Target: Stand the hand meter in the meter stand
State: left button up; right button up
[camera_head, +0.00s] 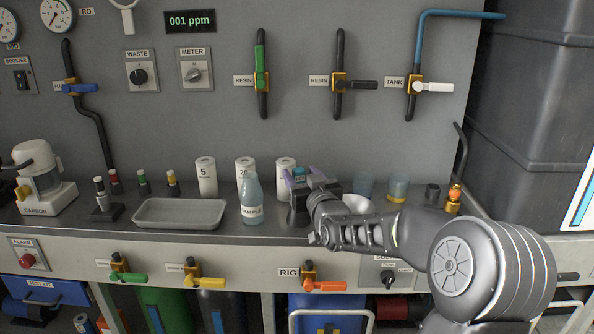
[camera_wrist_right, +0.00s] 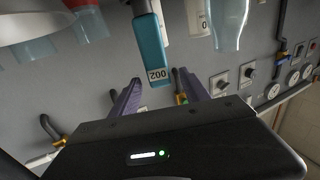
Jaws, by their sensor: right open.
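A teal block-like device with a small number label, which looks like the hand meter (camera_wrist_right: 154,50), stands on the counter in the right wrist view, which is upside down. Its teal top also shows in the head view (camera_head: 299,172). My right gripper (camera_wrist_right: 160,92) is open, its purple fingers spread on either side of the device's labelled end with gaps. In the head view the gripper (camera_head: 302,182) hides its lower part. A small black base (camera_head: 106,213) holding a grey upright piece sits at the left; I cannot tell whether it is the meter stand. My left gripper is not in view.
A sample bottle (camera_head: 251,201) stands just left of my right gripper, with white bottles (camera_head: 206,177) behind. A grey tray (camera_head: 180,226) lies further left. Valves line the wall and counter front.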

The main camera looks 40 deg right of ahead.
jog(key=shift+v, duration=1.5)
